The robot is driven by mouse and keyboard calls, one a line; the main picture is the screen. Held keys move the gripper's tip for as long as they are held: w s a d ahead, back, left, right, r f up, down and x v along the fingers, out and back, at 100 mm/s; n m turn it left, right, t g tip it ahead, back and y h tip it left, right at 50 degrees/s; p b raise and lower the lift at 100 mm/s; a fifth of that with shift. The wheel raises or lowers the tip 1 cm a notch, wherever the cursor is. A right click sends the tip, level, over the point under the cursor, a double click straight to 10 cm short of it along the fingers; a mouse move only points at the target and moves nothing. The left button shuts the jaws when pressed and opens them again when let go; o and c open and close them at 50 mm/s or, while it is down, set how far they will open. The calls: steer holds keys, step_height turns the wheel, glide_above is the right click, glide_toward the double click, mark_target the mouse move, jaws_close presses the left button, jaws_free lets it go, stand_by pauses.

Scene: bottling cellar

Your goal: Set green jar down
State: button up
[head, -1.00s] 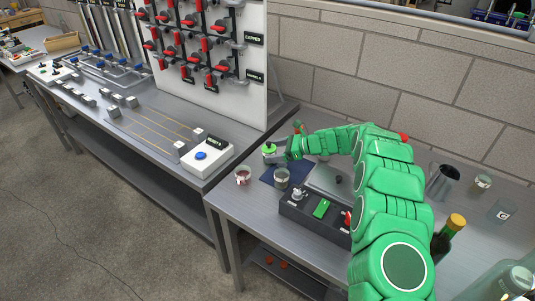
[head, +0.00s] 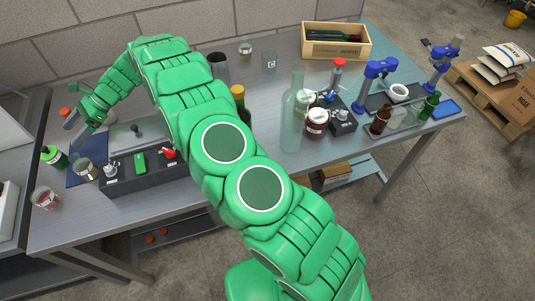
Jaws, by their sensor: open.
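The green jar (head: 54,157), dark with a bright green lid, stands upright at the left end of the steel table, beside the left edge of a dark blue mat (head: 86,176). My gripper (head: 73,131) is open and empty, just above and to the right of the jar in the picture. A small gap shows between its fingers and the jar. The fingers are small in this view.
A glass jar (head: 86,169) stands on the mat, and a jar with reddish contents (head: 45,198) is near the front left corner. A dark control box (head: 140,172) is to the right. Bottles and a wooden crate (head: 336,42) stand farther right.

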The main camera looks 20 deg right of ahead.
steer(key=s+d+r+n+h, duration=0.3)
steer(key=s+d+r+n, duration=0.1)
steer(key=s+d+r, duration=0.6)
steer(key=s+d+r+n+h, duration=0.2)
steer(key=s+d+r+n, duration=0.2)
steer(key=s+d+r, duration=0.6)
steer(key=s+d+n+t+h, duration=0.1)
steer(key=s+d+n+h, duration=0.1)
steer(key=s+d, duration=1)
steer(key=s+d+f+n+t+h, duration=0.1)
steer(key=s+d+h, duration=0.4)
steer(key=s+d, duration=0.8)
steer(key=d+n+t, duration=0.1)
steer(key=d+n, duration=0.1)
steer(key=d, duration=0.5)
steer(key=shift+s+f, duration=0.25)
steer(key=shift+s, duration=0.05)
